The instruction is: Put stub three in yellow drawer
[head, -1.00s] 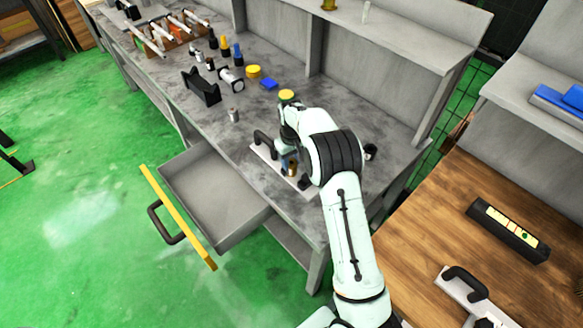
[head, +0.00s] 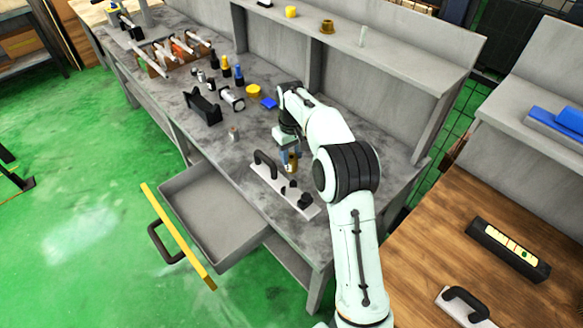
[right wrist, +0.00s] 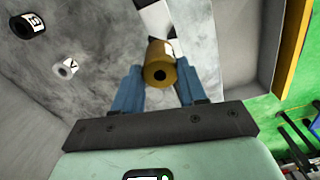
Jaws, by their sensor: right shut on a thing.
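My right gripper (head: 288,160) is shut on a brass-coloured stub (head: 292,164) above the workbench. In the right wrist view the stub (right wrist: 160,68) sits between the two blue fingers (right wrist: 157,88), its holed end facing the camera. It bears a white label, whose mark I cannot read. The yellow-fronted drawer (head: 205,213) is pulled out, to the left of and below the gripper. Its inside looks empty. The yellow front also shows in the right wrist view (right wrist: 294,45). My left gripper is out of view.
A white plate with a black handle (head: 262,170) lies on the bench by the held stub. A dark labelled stub (right wrist: 27,25) and a silver one (right wrist: 66,68) stand on the bench. Several parts sit further back.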

